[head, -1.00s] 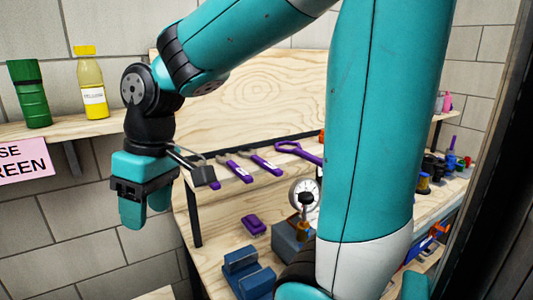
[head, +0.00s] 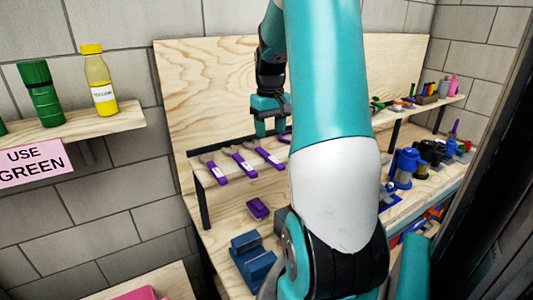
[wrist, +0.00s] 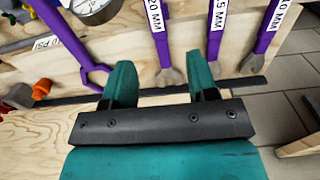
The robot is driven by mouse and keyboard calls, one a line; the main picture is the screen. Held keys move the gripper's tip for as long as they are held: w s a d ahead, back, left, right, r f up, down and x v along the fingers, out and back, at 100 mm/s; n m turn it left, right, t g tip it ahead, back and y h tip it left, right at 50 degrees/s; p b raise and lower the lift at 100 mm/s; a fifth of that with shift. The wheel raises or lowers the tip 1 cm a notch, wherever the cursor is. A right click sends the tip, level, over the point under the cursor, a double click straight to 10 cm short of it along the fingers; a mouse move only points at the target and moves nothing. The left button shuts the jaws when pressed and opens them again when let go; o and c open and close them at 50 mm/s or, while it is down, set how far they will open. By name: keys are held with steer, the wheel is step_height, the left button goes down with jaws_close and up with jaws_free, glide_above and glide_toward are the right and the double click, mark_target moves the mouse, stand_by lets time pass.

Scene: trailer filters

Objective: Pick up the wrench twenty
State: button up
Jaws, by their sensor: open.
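The wrench labelled 20 MM (wrist: 158,30) has a purple handle and a grey open-ended head. In the wrist view its head shows between my fingertips, apart from them as far as I can see. In the head view it appears to be the rightmost of three labelled wrenches (head: 265,154) on the wooden shelf, though labels are unreadable there. My gripper (wrist: 162,76) is open and empty, pointing down. In the head view my gripper (head: 269,128) hangs above the shelf's back part, by the wooden backboard. My arm hides part of the shelf.
Two more labelled wrenches lie beside it, a middle one (wrist: 215,35) and a 10 MM one (wrist: 268,28). A larger purple wrench (wrist: 75,45) lies on the other side, near a round gauge (wrist: 95,8). A blue vise-like block (head: 253,262) stands on the lower bench.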

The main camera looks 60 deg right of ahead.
mark_target(271, 157)
step_height(271, 157, down, 8)
steer(key=p, duration=0.2)
steer(key=shift+s+f+p, duration=0.1)
steer(key=shift+f+p, duration=0.15)
steer(key=shift+p, duration=0.15)
steer(key=shift+d, duration=0.1)
jaws_close()
